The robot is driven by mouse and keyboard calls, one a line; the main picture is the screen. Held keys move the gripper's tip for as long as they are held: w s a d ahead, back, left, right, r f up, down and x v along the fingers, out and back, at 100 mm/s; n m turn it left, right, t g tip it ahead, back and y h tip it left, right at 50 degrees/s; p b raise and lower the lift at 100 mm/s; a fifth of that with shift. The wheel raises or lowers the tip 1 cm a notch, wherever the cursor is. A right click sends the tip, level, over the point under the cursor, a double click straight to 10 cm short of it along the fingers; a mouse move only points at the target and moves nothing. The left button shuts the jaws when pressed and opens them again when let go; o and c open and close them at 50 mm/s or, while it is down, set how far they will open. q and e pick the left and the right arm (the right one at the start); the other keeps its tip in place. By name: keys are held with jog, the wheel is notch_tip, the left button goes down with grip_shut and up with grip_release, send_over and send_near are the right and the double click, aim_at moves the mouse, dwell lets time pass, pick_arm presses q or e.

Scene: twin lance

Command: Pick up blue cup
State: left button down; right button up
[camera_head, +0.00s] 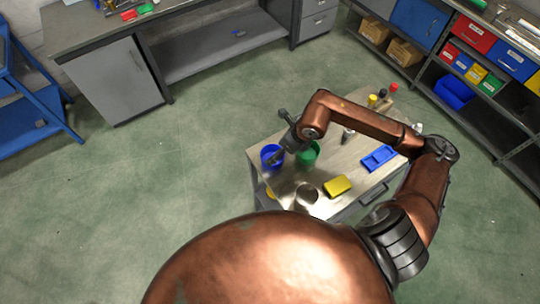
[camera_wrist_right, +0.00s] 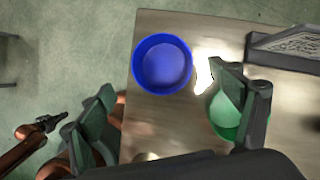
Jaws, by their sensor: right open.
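A green cup (camera_head: 308,153) stands right of the blue cup, partly behind the right finger in the wrist view. A dark gripper-like end of a copper arm, seemingly my left gripper (camera_wrist_right: 46,123), shows small.
The table (camera_head: 344,158) also holds a yellow box (camera_head: 338,186), a blue tray (camera_head: 378,158), a round metallic object (camera_head: 307,194) and several small bottles (camera_head: 383,94). A shelf with bins stands at the right, a workbench behind. Green floor (camera_head: 190,160) is clear left of the table.

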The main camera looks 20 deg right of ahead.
jog(key=x, duration=0.7)
jog(key=shift+w+f+p, duration=0.1)
jog(key=shift+f+p, duration=0.3)
jog(key=shift+f, duration=0.05)
jog(key=c, duration=1.3)
